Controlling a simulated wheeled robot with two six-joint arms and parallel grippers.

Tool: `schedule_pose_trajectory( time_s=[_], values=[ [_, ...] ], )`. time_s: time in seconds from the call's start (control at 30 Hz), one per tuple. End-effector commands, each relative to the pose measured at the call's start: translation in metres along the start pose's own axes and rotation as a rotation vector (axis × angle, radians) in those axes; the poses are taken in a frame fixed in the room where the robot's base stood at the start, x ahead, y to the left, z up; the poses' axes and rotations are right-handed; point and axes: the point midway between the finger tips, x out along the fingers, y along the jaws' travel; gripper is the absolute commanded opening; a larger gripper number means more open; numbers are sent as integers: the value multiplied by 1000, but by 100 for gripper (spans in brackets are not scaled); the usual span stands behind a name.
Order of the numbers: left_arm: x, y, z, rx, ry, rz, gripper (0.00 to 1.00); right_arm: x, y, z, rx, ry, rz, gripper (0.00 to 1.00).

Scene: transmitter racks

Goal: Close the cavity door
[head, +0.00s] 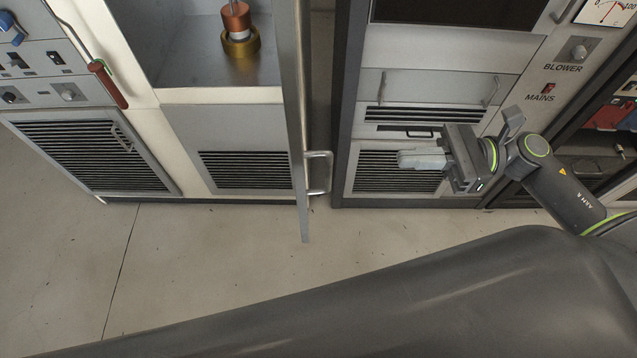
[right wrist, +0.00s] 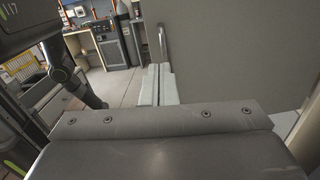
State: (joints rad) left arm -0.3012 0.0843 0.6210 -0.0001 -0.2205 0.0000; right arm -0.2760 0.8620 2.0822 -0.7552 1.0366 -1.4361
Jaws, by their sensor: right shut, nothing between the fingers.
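The cavity door (head: 291,90) stands open, seen nearly edge-on in the head view, swung out from the cabinet. Its bar handle (head: 318,172) is on the right face near the free edge. The open cavity (head: 195,60) left of the door holds a copper and brass part (head: 238,35). My right gripper (head: 403,159) is shut and empty, to the right of the door and apart from the handle in the picture. In the right wrist view, its fingers (right wrist: 156,84) appear beside the grey door panel (right wrist: 240,55) and below the handle (right wrist: 162,42). My left gripper is not in view.
The neighbouring rack with a drawer (head: 435,84) and vent grille (head: 385,172) is behind my right gripper. A rod with a red-brown handle (head: 108,85) hangs at left. The floor (head: 215,255) in front of the cabinets is clear.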

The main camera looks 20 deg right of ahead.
Motion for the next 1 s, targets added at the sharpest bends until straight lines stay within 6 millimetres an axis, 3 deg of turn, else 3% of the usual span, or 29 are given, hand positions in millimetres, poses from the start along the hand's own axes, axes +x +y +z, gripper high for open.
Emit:
schedule_pose_trajectory(
  time_s=[0.13,0.4,1.0],
  values=[
    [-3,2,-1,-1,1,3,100,6,14,6,-66,26,58,0],
    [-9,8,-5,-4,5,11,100,26,15,7,-68,20,57,0],
    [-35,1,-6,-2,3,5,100,86,17,7,-62,18,53,0]
  ],
)
